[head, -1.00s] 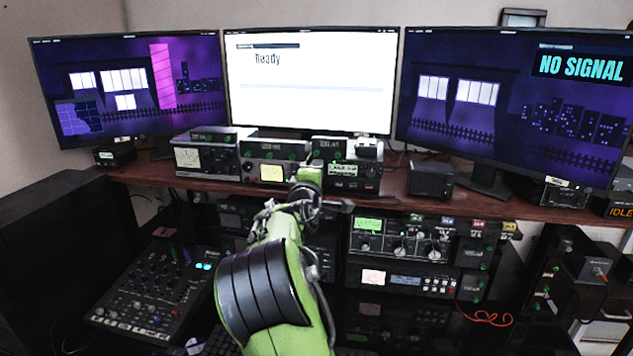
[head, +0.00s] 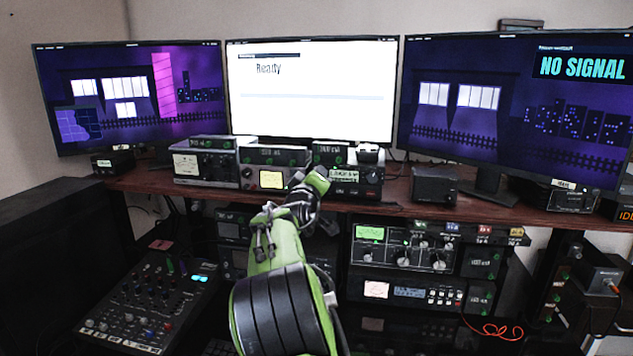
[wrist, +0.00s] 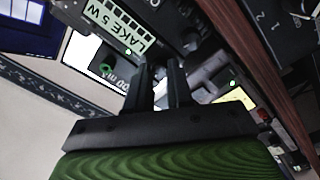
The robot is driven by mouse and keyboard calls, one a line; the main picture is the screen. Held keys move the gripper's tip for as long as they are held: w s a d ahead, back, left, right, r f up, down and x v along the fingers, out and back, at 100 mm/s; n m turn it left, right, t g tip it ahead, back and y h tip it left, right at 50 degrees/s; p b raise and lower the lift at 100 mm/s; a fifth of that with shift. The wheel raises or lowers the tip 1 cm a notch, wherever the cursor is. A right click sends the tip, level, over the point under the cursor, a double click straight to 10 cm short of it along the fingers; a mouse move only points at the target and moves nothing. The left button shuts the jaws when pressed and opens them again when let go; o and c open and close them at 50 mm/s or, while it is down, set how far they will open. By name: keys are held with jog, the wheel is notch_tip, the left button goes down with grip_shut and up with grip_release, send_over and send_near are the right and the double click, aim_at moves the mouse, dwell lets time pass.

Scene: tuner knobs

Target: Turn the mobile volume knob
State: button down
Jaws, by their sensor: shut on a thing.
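The mobile radio (head: 346,190) with a lit green display stands on the shelf, just right of centre under the middle monitor. In the wrist view a lit display reading LAKE 5W (wrist: 118,27) is close above my fingers. A dark round knob (wrist: 191,42) shows up and to the right of my fingertips. My gripper (wrist: 160,68) is at the front of the equipment, its two black fingers close together on a small dark thing, seemingly a knob, mostly hidden between them. I cannot tell for certain which knob it is. In the head view my own arm covers the fingertips.
Other radios (head: 205,163) stand to the left on the brown shelf (head: 400,195). A small black box (head: 433,187) is to the right. Racked units (head: 405,245) sit below, and a mixer (head: 150,300) is at lower left. Three monitors stand behind.

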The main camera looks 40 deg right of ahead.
jog(key=shift+f, duration=0.15)
jog(key=c, duration=1)
grip_release()
jog(key=shift+a, duration=0.1)
jog(key=v, duration=1.5)
jog(key=shift+s+a+b, duration=0.2)
jog(key=shift+a+b, duration=0.1)
jog(key=shift+b, duration=0.05)
